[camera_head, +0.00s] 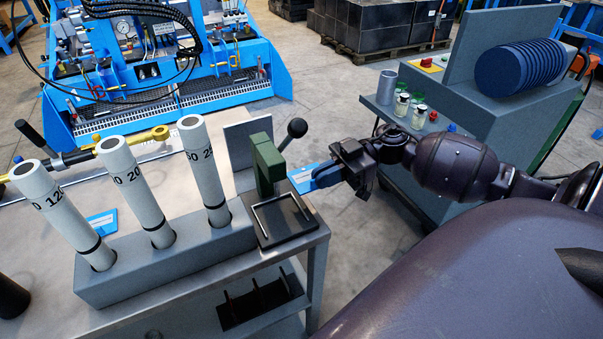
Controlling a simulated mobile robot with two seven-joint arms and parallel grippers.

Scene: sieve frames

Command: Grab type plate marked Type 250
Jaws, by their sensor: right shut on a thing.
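My right gripper (352,170) comes in from the right. It is shut on a small blue plate (304,180) with a pale strip along it, held beyond the table's right edge, just right of the green hand press. Its marking is too small to read, so I cannot tell its type. Another blue plate (101,222) lies on the table, partly hidden behind the tubes at left. My left gripper is not in view.
The grey table (40,270) bears a block (160,270) with three marked tubes leaning in it. The green press (266,160) has a black-knobbed lever near my right gripper. A grey machine (500,110) with a ribbed blue roll stands at right.

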